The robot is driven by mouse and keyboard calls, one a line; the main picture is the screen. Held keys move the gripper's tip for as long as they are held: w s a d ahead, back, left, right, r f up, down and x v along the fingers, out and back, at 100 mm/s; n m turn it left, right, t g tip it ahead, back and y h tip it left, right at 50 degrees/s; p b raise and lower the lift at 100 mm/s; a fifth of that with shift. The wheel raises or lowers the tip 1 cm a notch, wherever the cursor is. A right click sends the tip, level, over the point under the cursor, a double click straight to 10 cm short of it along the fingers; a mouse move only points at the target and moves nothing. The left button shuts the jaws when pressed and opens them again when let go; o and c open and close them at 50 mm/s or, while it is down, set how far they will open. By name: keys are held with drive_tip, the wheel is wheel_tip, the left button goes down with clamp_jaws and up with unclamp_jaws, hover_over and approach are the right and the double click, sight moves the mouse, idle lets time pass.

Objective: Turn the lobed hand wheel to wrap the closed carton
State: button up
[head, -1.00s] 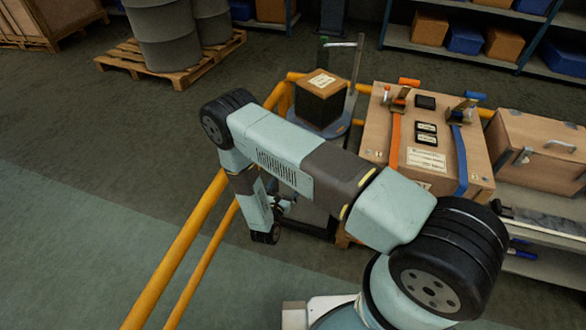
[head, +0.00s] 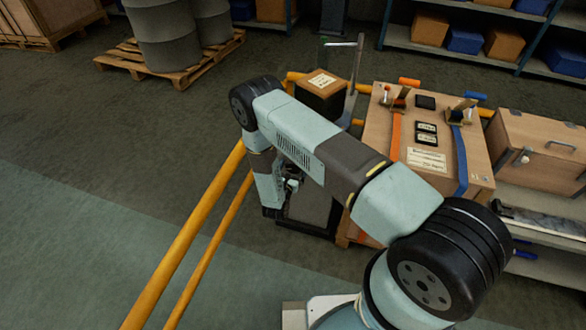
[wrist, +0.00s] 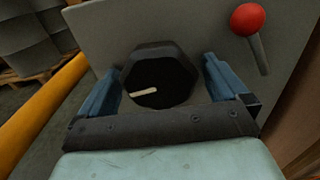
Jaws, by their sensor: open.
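The lobed hand wheel (wrist: 160,78) is black with a pale mark on its face. It sits on a grey panel (wrist: 205,30) in the wrist view. My gripper (wrist: 163,66) is open, with one blue finger on each side of the wheel. I cannot tell whether either finger touches it. In the head view my gripper is small and partly hidden by my arm beside the dark cabinet. The closed carton (head: 324,83) has a brown top with a white label and dark sides. My arm hides its lower part and most of its stand.
A lever with a red knob (wrist: 248,19) stands right of the wheel. A yellow rail (head: 195,215) runs left of my arm. A strapped wooden crate (head: 385,140) is close on the right. Drums (head: 170,35) on a pallet stand at the back left.

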drive_tip(key=c, duration=1)
drive_tip(key=shift+o, duration=0.2)
drive_tip(key=shift+m, duration=0.4)
drive_tip(key=m, duration=0.5)
drive_tip(key=shift+a+m, duration=0.15)
drive_tip(key=shift+m, duration=0.15)
drive_tip(key=m, duration=0.6)
drive_tip(key=shift+m, duration=0.4)
drive_tip(key=o, duration=1)
drive_tip(key=shift+c, duration=0.2)
drive_tip(key=shift+r, duration=0.1)
